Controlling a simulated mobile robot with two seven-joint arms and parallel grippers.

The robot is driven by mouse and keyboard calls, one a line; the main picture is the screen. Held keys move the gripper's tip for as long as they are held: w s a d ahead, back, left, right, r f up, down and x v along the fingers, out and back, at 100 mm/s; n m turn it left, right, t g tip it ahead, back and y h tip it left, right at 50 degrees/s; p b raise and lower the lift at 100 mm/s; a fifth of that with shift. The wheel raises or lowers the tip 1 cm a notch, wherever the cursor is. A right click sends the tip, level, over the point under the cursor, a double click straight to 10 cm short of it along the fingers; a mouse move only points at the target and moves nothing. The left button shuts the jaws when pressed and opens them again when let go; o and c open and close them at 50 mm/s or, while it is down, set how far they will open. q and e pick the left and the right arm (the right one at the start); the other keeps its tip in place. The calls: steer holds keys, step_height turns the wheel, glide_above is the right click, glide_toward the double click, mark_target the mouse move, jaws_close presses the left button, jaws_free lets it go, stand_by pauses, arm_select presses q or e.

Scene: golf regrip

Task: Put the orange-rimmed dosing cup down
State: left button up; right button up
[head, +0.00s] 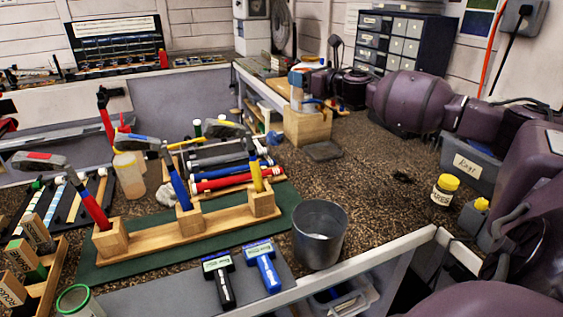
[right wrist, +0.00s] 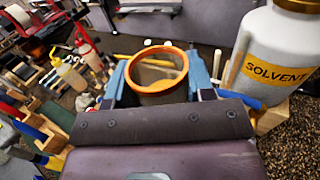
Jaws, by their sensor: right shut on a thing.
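My right gripper (right wrist: 161,75) is shut on the orange-rimmed dosing cup (right wrist: 158,91). In the right wrist view the cup sits between the two blue fingers, with its round rim facing the camera. I cannot tell whether its base touches anything. In the head view my right arm reaches in from the right, and the right gripper (head: 306,90) is at the back, by a wooden block (head: 307,128). The cup is too small there to make out clearly. My left gripper is not in view.
A white solvent bottle (right wrist: 272,62) stands close to the right of the gripper in the wrist view. In the head view, a wooden hammer rack (head: 150,240), a metal cup (head: 319,236) and a yellow-capped jar (head: 444,190) stand nearer.

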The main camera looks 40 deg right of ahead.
steer(key=shift+w+f, duration=0.2)
steer(key=shift+f, duration=0.4)
steer(key=shift+w+f, duration=0.15)
steer(key=shift+f, duration=0.4)
steer(key=shift+s+f+b, duration=0.15)
steer(key=shift+f+b, duration=0.2)
steer(key=shift+b, duration=0.1)
steer(key=shift+f+b, duration=1.1)
steer(key=shift+f, duration=8.8)
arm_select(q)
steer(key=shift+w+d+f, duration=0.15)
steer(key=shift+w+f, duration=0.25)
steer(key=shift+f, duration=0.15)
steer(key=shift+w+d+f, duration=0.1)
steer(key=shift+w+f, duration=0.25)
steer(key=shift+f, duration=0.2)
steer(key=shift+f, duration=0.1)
arm_select(e)
steer(key=o, duration=0.8)
steer(key=shift+f, duration=0.1)
steer(key=shift+c, duration=0.2)
steer(key=shift+o, duration=0.8)
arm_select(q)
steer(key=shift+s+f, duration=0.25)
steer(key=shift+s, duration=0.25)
